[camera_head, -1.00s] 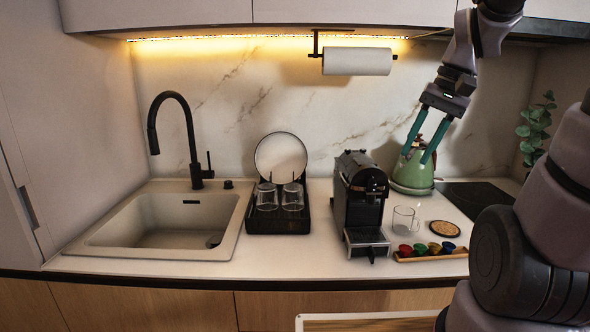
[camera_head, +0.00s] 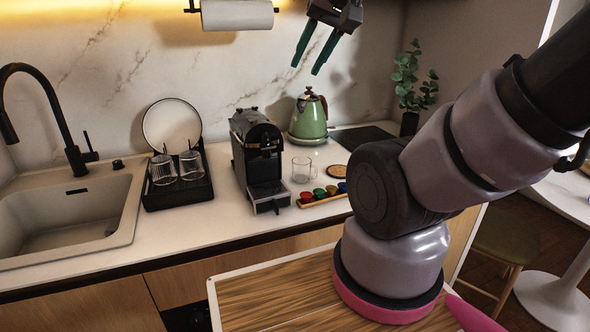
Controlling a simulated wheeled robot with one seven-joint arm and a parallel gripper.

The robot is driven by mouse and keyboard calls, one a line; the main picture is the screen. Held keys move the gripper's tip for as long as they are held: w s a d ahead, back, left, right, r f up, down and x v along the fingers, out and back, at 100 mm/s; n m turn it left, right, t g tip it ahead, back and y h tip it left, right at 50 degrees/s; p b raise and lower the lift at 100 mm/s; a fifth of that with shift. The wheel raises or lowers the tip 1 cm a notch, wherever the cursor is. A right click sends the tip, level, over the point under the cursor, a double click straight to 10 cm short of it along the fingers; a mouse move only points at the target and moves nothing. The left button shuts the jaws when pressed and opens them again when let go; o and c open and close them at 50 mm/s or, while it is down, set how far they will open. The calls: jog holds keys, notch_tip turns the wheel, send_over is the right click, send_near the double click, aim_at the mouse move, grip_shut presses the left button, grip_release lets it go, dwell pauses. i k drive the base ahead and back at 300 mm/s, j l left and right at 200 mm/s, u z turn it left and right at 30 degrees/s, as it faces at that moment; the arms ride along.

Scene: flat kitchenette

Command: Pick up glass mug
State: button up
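The glass mug (camera_head: 302,171) is clear and stands upright on the white counter, right of the black coffee machine and behind the tray of coloured capsules. My gripper (camera_head: 306,64) is up in the air above the counter, in front of the marble backsplash. Its two green fingers point down and are spread apart with nothing between them. The gripper is well above the mug and apart from it.
The coffee machine (camera_head: 258,158) stands left of the mug. A capsule tray (camera_head: 322,200), a round coaster (camera_head: 338,171) and a green kettle (camera_head: 309,118) are close by. A dish rack (camera_head: 178,190) with glasses stands further left, beside the sink (camera_head: 68,215).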

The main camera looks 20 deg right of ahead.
aim_at(301, 166)
jog(key=l+z, duration=0.5)
jog(key=z, duration=0.2)
jog(key=i+l+z, duration=0.1)
jog(key=z, duration=0.25)
jog(key=l, duration=0.1)
